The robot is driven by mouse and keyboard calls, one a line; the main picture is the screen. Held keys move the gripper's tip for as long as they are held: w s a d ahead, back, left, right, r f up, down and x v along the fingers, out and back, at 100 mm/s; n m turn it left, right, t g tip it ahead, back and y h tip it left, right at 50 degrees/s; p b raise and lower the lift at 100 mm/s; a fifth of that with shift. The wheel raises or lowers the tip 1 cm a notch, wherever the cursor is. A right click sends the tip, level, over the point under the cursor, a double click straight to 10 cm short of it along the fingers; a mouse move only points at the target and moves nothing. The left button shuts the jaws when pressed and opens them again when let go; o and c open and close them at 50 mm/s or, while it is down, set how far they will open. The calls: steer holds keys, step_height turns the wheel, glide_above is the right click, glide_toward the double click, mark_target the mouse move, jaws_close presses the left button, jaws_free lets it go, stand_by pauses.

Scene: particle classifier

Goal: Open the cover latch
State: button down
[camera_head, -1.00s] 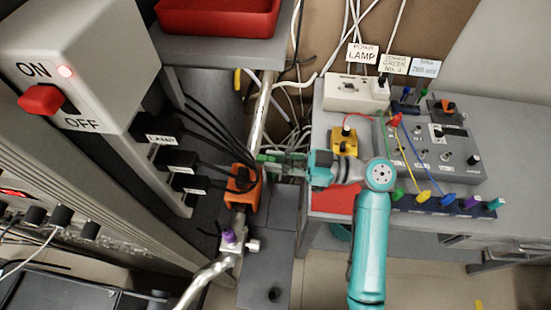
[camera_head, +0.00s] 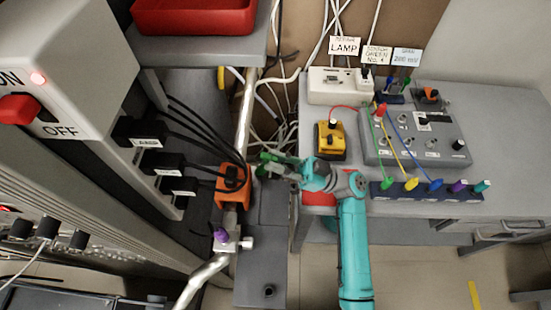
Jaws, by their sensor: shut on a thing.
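My gripper (camera_head: 264,165) reaches in from the right on my teal arm. Its green fingers are close together, shut on a small part just right of the orange block (camera_head: 232,184). The held part is mostly hidden by the fingers, and I cannot make out the cover latch clearly. The orange block sits on the metal pipe, with black cables running to it.
A purple-topped valve (camera_head: 221,236) is on the pipe below. A grey power box with a red switch (camera_head: 19,109) stands left. A red tray (camera_head: 194,17) is at the top. A grey table with a yellow device (camera_head: 331,141) and control box (camera_head: 415,138) is right.

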stand_by(0.3)
steer(key=c, duration=1.1)
jaws_free()
step_height(320, 180, up, 10)
steer(key=shift+r, duration=0.1)
